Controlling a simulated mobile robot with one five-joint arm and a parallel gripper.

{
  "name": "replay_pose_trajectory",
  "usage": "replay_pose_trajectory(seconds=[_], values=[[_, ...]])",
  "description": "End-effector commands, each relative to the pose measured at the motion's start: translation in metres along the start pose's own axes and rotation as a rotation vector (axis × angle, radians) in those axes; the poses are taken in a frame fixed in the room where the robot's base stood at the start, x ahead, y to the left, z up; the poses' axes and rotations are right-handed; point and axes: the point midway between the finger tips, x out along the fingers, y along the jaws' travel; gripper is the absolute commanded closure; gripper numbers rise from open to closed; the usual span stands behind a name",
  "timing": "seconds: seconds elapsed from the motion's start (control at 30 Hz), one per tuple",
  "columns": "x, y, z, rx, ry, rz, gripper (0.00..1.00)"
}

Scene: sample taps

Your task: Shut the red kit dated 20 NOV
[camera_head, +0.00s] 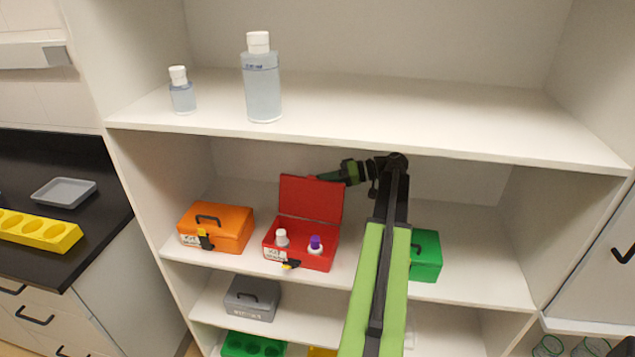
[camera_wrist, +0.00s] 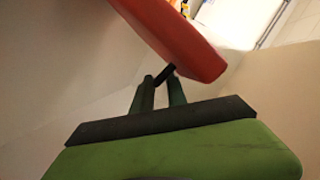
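The red kit (camera_head: 301,241) stands on the middle shelf with its lid (camera_head: 311,197) raised about upright. Two small bottles, one white-capped (camera_head: 282,238) and one purple-capped (camera_head: 315,245), stand inside. The white label on its front is too small to read. My gripper (camera_head: 328,177) is behind and right of the lid's upper edge. In the wrist view the lid (camera_wrist: 185,40) crosses above my gripper (camera_wrist: 160,76). The two fingers stand apart, with a black piece, perhaps the lid's handle, at their tips. Whether they touch it I cannot tell.
An orange kit (camera_head: 218,228) stands shut at left, and a green kit (camera_head: 426,256) at right, partly behind my arm. The upper shelf (camera_head: 400,108) is above my arm and holds two bottles. A grey kit (camera_head: 252,298) sits below.

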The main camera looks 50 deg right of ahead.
Motion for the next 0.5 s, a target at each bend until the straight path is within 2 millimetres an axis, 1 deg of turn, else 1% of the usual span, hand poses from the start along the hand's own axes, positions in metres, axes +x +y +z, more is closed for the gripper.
replay_pose_trajectory(seconds=[0.07, 0.1, 0.2, 0.5], values=[[-0.0017, 0.0005, -0.0001, 0.0, 0.001, 0.001, 0.83], [-0.0023, 0.0007, -0.0001, 0.001, 0.002, 0.002, 0.89], [-0.0037, 0.0012, -0.0001, 0.001, 0.003, 0.003, 1.0], [-0.0053, 0.0016, 0.0001, 0.001, 0.005, 0.004, 1.0]])
